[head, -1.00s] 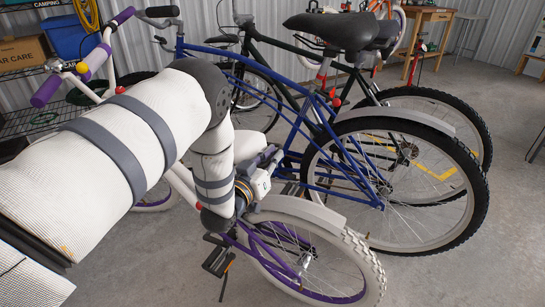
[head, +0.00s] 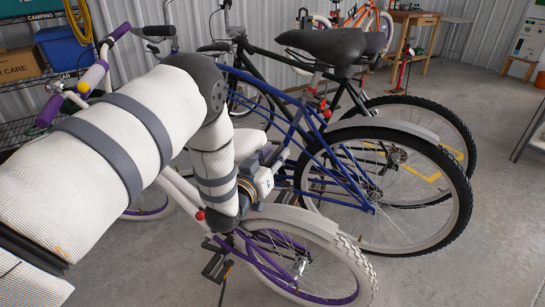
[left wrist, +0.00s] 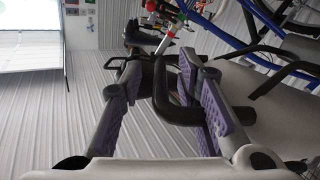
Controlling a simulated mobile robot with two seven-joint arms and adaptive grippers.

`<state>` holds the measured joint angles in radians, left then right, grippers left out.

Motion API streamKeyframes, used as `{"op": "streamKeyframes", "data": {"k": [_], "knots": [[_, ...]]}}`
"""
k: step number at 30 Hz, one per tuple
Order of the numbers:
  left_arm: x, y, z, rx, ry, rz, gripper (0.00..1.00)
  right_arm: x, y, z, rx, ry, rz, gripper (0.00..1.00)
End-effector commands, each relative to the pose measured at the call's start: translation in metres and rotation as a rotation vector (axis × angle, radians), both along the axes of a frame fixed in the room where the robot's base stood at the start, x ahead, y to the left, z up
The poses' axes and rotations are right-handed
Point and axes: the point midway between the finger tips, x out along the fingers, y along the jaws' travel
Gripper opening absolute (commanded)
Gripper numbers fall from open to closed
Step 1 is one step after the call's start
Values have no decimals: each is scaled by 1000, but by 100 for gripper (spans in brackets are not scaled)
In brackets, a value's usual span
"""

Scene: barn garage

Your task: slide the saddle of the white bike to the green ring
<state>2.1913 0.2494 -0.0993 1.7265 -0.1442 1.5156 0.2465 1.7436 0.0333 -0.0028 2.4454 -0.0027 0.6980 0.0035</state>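The white bike (head: 290,218) stands nearest. Its white saddle (head: 250,141) shows partly behind my left arm; its seat post and any green ring there are hidden in the head view. My left gripper (head: 272,158) is beside that saddle, on its right, partly hidden by its own wrist. In the left wrist view, the purple-padded fingers of my left gripper (left wrist: 160,90) stand apart. A black bent part lies between them, nearer the right finger; I cannot tell what it is. A green ring (left wrist: 166,28) shows on a post beyond, apparently another bike's. My right gripper is out of view.
A blue bike (head: 345,172) with a black saddle (head: 322,45) stands close behind the white bike. A dark bike (head: 270,52) stands behind that. A shelf with a blue bin (head: 66,50) is at the back left. Floor (head: 480,255) is clear at right.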

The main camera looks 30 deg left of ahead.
Motion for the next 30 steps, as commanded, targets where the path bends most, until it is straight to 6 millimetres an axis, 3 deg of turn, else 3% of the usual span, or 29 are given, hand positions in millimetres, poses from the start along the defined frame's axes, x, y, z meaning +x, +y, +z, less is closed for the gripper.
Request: {"op": "streamKeyframes", "data": {"k": [4,12,15,19,30], "knots": [[-24,-2,-1,-2,4,1,30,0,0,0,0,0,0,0],[-94,-11,-1,-2,4,1,30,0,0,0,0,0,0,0],[-109,-13,-1,-1,2,2,30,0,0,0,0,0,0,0],[-117,-14,0,0,0,1,30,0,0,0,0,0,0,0],[-118,-14,0,0,-1,0,30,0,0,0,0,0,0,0]]}}
